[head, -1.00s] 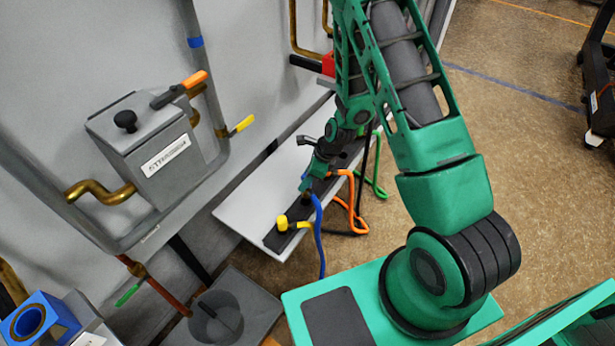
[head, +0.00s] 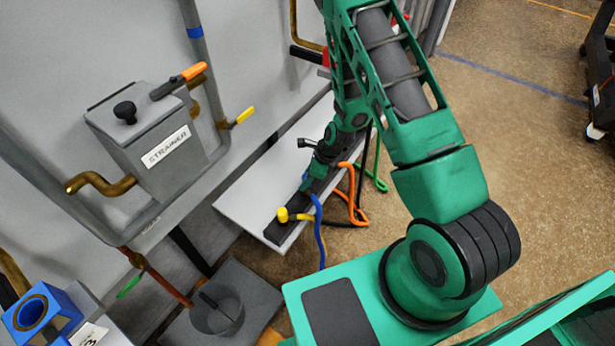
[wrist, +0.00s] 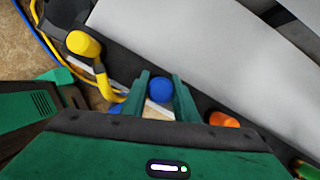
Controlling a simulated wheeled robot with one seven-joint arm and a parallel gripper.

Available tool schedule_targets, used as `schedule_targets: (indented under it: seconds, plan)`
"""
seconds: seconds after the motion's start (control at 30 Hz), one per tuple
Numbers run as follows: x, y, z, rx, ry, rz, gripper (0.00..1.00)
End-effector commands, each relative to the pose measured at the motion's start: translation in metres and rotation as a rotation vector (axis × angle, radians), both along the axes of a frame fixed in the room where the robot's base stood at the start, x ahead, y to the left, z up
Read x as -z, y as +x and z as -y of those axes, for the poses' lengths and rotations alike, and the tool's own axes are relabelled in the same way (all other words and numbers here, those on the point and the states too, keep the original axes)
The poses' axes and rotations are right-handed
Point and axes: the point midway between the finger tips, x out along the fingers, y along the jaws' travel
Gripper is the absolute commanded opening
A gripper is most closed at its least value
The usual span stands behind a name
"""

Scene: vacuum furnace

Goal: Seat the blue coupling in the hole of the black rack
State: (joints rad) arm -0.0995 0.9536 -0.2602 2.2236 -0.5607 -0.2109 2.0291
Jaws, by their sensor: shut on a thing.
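My gripper (wrist: 160,80) has its two green fingers on either side of the round blue coupling (wrist: 160,88) and is shut on it. In the head view my gripper (head: 306,183) is low over the black rack (head: 270,231), a dark strip along the front edge of a pale shelf. A blue hose (head: 319,235) hangs from the coupling toward the floor. The rack also shows in the wrist view (wrist: 122,62), running diagonally behind the fingers. The hole is hidden, and I cannot tell whether the coupling is in it.
A yellow coupling (head: 283,214) stands at the rack's near end, with its hose in the wrist view (wrist: 108,88). An orange coupling (wrist: 223,119) and a green one (wrist: 306,170) lie on the other side. The pale shelf (head: 245,205) is bare. A strainer box (head: 150,140) is on the wall.

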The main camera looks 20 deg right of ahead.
Motion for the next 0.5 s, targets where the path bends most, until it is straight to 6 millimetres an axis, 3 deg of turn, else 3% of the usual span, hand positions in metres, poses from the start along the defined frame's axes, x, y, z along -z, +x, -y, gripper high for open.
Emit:
schedule_targets:
  seconds: [0.5]
  plan:
    - [0.022,0.001,0.002,0.002,-0.004,0.000,0.00]
